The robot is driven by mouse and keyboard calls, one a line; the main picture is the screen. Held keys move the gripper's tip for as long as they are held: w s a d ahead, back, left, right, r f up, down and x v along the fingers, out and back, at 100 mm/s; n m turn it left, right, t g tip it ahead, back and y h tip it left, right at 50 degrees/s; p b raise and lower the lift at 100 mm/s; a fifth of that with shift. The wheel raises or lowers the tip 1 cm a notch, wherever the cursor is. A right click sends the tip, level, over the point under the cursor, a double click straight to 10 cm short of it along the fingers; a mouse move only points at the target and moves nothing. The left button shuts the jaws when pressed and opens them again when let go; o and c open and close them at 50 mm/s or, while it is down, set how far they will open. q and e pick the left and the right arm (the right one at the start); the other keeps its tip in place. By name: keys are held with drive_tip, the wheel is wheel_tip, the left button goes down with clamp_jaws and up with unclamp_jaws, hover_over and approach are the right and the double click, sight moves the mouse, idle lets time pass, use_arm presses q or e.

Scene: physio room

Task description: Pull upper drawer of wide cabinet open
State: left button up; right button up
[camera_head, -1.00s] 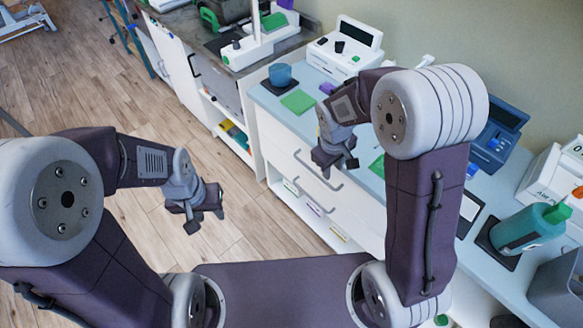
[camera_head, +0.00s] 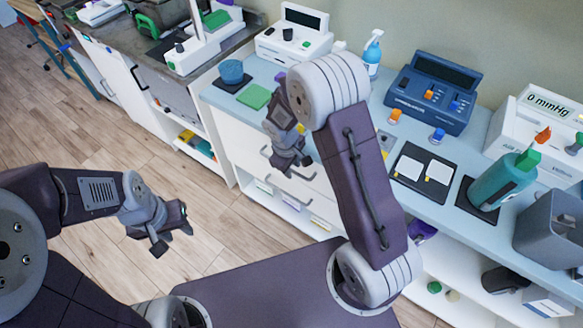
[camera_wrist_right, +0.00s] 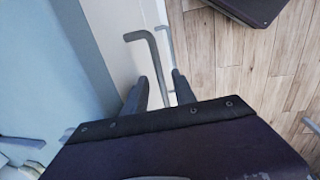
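The wide cabinet (camera_head: 243,135) is white with a pale blue top and stands in the middle of the head view. Its drawer fronts carry grey bar handles (camera_head: 268,157), partly hidden by my right gripper; the drawers look shut. My right gripper (camera_head: 290,167) is in front of the drawer fronts, pointing down. In the right wrist view its two fingers (camera_wrist_right: 159,92) are apart, with a bent grey handle (camera_wrist_right: 150,55) just beyond and between them; contact cannot be told. My left gripper (camera_head: 172,240) hangs open and empty over the floor, away from the cabinet.
The cabinet top holds a blue bowl (camera_head: 231,72), a green pad (camera_head: 254,96), a white device (camera_head: 293,40), a blue device (camera_head: 432,92) and a teal bottle (camera_head: 498,182). Open shelves lie below. Wooden floor (camera_head: 90,135) is clear at left.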

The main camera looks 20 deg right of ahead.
clamp_jaws()
idle(1.4)
